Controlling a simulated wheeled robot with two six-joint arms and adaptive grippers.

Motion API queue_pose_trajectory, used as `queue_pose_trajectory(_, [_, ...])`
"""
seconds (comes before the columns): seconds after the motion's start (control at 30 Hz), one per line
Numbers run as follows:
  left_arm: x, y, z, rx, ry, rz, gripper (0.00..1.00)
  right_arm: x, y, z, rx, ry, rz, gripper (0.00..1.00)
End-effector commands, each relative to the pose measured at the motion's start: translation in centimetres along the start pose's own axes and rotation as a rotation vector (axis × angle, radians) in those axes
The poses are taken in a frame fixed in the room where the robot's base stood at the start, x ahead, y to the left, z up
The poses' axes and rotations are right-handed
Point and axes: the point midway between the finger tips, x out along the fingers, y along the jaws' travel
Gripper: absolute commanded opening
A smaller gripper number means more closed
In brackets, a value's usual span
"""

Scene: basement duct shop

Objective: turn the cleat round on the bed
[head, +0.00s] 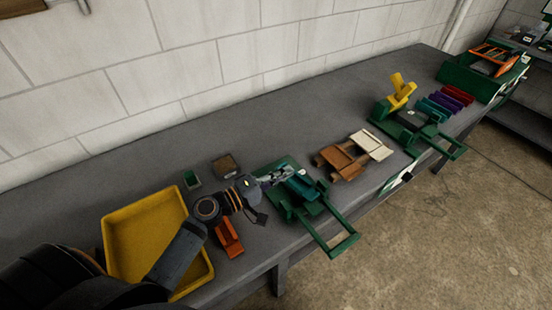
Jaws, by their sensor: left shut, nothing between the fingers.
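A green bed (331,233) with a frame-like front sits at the bench's front edge, in the middle of the head view. A teal piece (301,188), which looks like the cleat, lies on it. My left gripper (285,173) reaches in from the left and is shut and empty, with its tips at the back left of the teal piece. I cannot tell whether they touch it. The gripper hides part of the bed's back. My right gripper is not in view.
A yellow tray (140,205) lies left, partly behind my left arm. An orange piece (228,238) and two small boxes (224,166) are nearby. Right are a brown wooden stand (340,162), a green device with a yellow lever (401,92), several coloured pieces (440,104) and a green crate (468,78).

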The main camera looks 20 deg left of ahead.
Motion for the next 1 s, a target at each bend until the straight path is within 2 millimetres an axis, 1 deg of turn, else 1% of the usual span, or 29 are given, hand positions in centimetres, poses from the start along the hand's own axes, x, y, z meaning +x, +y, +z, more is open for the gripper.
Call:
queue_pose_trajectory(0.03, [0.4, 0.3, -1.1, 0.003, 0.000, -0.001, 0.00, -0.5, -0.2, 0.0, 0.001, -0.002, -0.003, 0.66])
queue_pose_trajectory(0.07, [0.6, 0.3, -1.8, 0.002, 0.000, -0.001, 0.00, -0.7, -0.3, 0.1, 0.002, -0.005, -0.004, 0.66])
queue_pose_trajectory(0.3, [2.4, 0.3, -6.8, 0.001, 0.001, -0.001, 0.00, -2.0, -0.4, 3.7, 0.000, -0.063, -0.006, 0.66])
queue_pose_trajectory(0.43, [3.3, 0.3, -9.5, 0.001, 0.001, 0.001, 0.00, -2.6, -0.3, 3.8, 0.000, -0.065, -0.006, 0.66])
queue_pose_trajectory(0.47, [3.4, -0.4, -9.6, -0.004, 0.001, -0.001, 0.00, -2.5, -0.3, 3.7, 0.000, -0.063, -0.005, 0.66])
queue_pose_trajectory(0.5, [3.3, -1.6, -9.4, -0.007, 0.001, -0.002, 0.00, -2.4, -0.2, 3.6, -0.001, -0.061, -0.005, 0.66])
queue_pose_trajectory(0.7, [3.3, -4.9, -9.3, -0.004, 0.000, -0.001, 0.00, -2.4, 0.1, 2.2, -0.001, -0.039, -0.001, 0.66])
queue_pose_trajectory(0.73, [3.3, -5.2, -9.2, -0.004, 0.000, 0.000, 0.00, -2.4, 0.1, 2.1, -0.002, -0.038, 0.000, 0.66])
queue_pose_trajectory(0.8, [3.1, -4.7, -8.7, -0.002, -0.001, 0.000, 0.00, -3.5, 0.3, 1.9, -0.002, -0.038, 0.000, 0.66])
queue_pose_trajectory(1.0, [2.9, -5.0, -8.3, -0.001, -0.001, 0.000, 0.00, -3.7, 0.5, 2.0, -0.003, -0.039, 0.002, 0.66])
